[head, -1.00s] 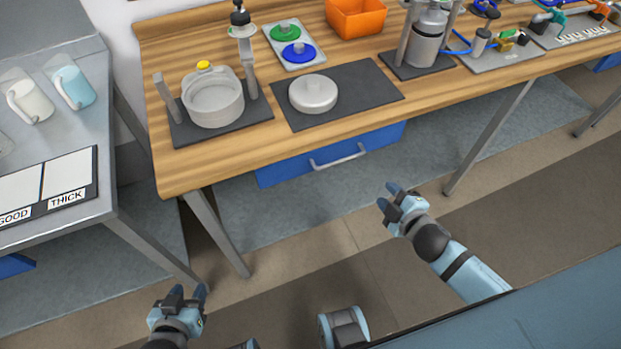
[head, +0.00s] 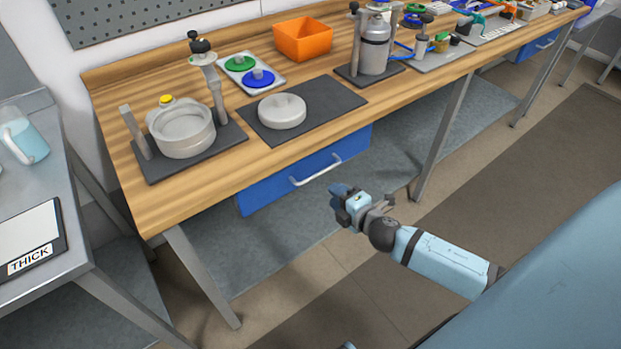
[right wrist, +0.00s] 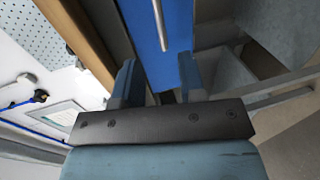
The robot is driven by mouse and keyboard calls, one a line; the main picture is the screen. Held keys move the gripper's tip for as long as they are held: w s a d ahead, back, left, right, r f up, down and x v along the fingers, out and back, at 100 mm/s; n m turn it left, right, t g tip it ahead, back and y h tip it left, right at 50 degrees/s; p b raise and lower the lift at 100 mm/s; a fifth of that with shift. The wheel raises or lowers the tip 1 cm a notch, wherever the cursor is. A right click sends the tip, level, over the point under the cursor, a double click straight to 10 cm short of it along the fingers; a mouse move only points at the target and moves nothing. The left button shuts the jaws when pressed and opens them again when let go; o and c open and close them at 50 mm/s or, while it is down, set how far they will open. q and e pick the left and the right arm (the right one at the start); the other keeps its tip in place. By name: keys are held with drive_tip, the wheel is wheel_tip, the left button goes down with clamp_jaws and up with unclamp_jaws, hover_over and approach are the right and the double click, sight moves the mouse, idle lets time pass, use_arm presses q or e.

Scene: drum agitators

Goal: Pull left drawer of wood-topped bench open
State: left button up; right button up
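The wood-topped bench (head: 224,181) runs diagonally from lower left to upper right in the head view. Its blue left drawer (head: 270,195) hangs under the top and looks shut, with a silver bar handle (head: 315,170) on its front. My right gripper (head: 338,204) is in front of and below the handle, apart from it. In the right wrist view my right gripper (right wrist: 158,85) has its two fingers spread with nothing between them. The blue drawer front (right wrist: 180,50) and handle (right wrist: 161,22) lie ahead of the fingers. My left gripper is out of view.
A grey table with a THICK card (head: 30,258) stands at the left. On the bench are a round vessel (head: 182,128), a lid (head: 282,111) on a dark mat, an orange bin (head: 303,38) and a metal canister (head: 374,48). A bench leg (head: 443,135) stands right of the drawer.

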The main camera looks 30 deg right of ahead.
sight(314, 178)
drive_tip(key=x, duration=1.1)
clamp_jaws()
